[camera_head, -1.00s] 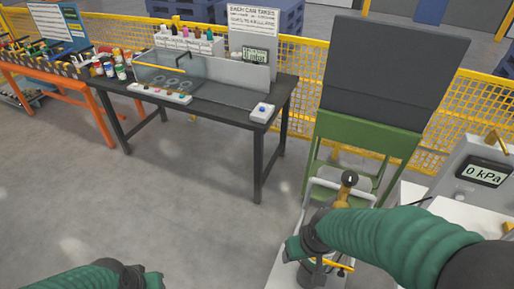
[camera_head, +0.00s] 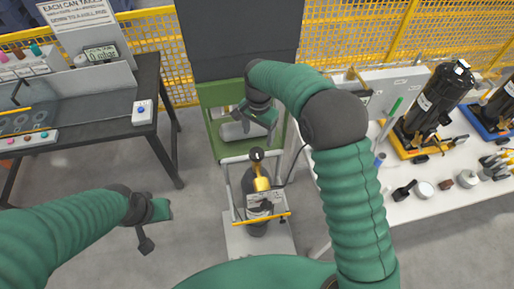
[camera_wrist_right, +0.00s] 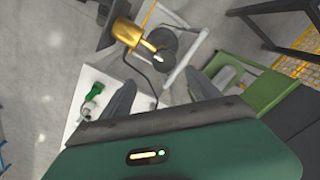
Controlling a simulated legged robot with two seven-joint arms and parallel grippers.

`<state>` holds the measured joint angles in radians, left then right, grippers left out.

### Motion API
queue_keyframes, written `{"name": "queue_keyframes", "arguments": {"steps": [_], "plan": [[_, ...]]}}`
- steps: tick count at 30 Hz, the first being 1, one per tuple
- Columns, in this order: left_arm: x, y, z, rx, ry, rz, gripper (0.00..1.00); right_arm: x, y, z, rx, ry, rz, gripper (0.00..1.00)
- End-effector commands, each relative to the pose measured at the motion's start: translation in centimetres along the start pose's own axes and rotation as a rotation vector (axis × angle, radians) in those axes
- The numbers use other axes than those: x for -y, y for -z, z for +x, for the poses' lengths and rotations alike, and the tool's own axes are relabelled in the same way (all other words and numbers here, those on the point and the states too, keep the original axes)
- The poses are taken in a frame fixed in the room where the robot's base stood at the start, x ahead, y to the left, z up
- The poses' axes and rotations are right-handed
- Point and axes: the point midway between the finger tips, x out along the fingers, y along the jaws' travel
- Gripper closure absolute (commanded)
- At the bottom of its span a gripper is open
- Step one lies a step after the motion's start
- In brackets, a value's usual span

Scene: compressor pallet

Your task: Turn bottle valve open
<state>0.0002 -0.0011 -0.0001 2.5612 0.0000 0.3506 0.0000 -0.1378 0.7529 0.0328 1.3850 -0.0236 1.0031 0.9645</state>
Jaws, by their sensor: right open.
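The gas bottle (camera_head: 257,226) stands upright on a small trolley (camera_head: 243,247). On top is a brass valve (camera_head: 262,184) with a round black knob (camera_head: 257,154). In the right wrist view the brass valve (camera_wrist_right: 127,31) and the black knob (camera_wrist_right: 161,44) lie just beyond the fingertips. My right gripper (camera_head: 259,127) is open and empty, above and behind the knob, apart from it; its spread fingers also show in the right wrist view (camera_wrist_right: 160,90). My left gripper (camera_head: 151,228) is open and empty, low to the left of the trolley.
A white table (camera_head: 430,208) on the right holds black compressors (camera_head: 437,98) and small parts. A green stand (camera_head: 214,121) with a dark panel (camera_head: 240,40) is behind the bottle. A dark workbench (camera_head: 95,118) is at left. Floor between bench and trolley is clear.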

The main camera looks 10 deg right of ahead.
Motion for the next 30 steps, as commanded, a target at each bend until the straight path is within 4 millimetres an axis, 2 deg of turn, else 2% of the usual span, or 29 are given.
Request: {"name": "queue_keyframes", "arguments": {"steps": [1, 6, 12, 17, 24, 30], "plan": [[0.0, 0.2, -0.9, 0.000, 0.000, 0.000, 0.64, 0.1, 0.0, 1.1, 0.004, -0.007, 0.000, 0.29], [0.0, 0.6, -2.3, -0.001, 0.000, 0.000, 0.64, 0.3, -0.2, 5.6, 0.003, -0.008, 0.000, 0.29], [0.0, 0.9, -3.5, -0.001, 0.000, 0.000, 0.64, 0.4, -0.3, 9.6, -0.001, -0.005, -0.002, 0.29], [0.0, 0.9, -3.7, -0.001, 0.000, 0.000, 0.64, 0.2, -0.2, 10.8, -0.002, -0.001, -0.001, 0.29], [0.0, 0.9, -3.6, 0.000, 0.000, 0.000, 0.64, 0.3, 0.1, 11.1, -0.001, 0.000, -0.001, 0.30], [0.0, 0.9, -3.6, -0.001, 0.000, 0.000, 0.64, 0.4, 0.0, 11.0, -0.002, -0.001, -0.001, 0.57]]}}
